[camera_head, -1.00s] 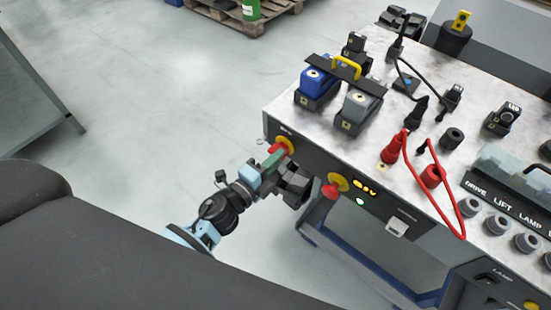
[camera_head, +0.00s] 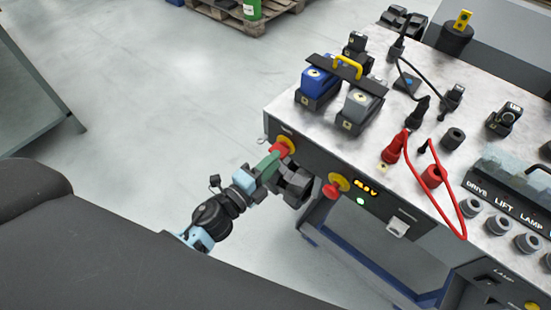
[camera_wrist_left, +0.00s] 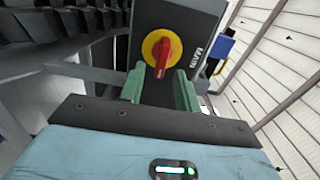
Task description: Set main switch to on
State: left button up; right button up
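The main switch, a red handle on a yellow disc, is on the dark front panel at the bench's left corner in the head view (camera_head: 284,145). The left wrist view shows the switch (camera_wrist_left: 163,55) face on, with "MAIN" lettered beside it and the red handle close to upright in that picture. My left gripper (camera_head: 270,165) is just in front of the switch. In the left wrist view its green fingers (camera_wrist_left: 159,82) are apart, one on each side below the handle, with nothing gripped. Whether a fingertip touches the handle cannot be told. My right gripper is not in view.
Blue (camera_head: 318,82) and grey (camera_head: 358,103) blocks, a red cable (camera_head: 447,190) and several plugs are on the bench top.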

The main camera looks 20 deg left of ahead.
pick_arm(q)
jog(key=v, duration=0.6)
dwell(0.4)
